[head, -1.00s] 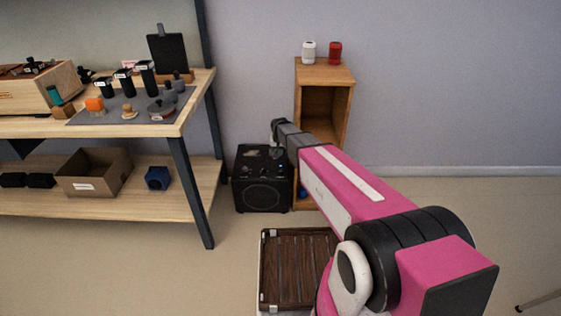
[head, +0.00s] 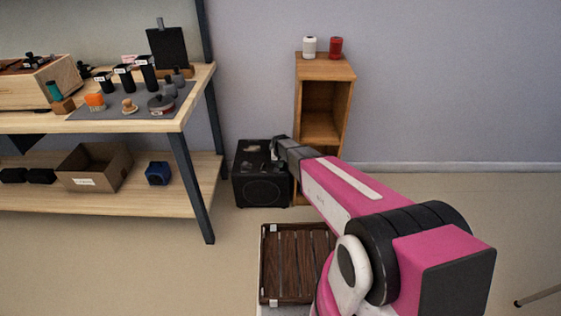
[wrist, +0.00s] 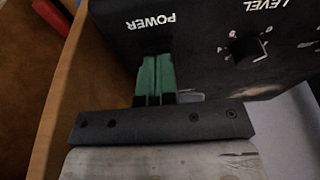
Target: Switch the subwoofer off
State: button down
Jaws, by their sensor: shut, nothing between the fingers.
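The subwoofer (head: 262,190) is a black box with a round front grille, standing on the floor between the shelf unit and the wooden cabinet. In the wrist view its black panel (wrist: 195,25) fills the upper right, with a POWER label, a LEVEL label and a dark level knob (wrist: 247,47). My gripper (head: 275,150) is at the subwoofer's top right. In the wrist view its green fingertips (wrist: 155,58) are together, empty, just beside the POWER label. The power switch is at most a dark patch at the tips; its position and any contact cannot be told.
The open wooden cabinet (head: 323,72) stands close on the subwoofer's right, with a white can (head: 309,47) and a red can (head: 336,47) on top. The shelf unit (head: 190,170) is on the left. A brown slatted tray (head: 285,262) lies in front.

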dwell(0.3)
jog(key=shift+s+f+t, duration=0.3)
jog(key=shift+f+t, duration=0.1)
jog(key=shift+t, duration=0.1)
jog(key=shift+s+f+t, duration=0.15)
jog(key=shift+f+t, duration=0.05)
jog(key=shift+t, duration=0.5)
jog(key=shift+f, duration=0.1)
jog(key=shift+s+f, duration=0.1)
jog(key=shift+f, duration=0.05)
jog(key=shift+w, duration=0.2)
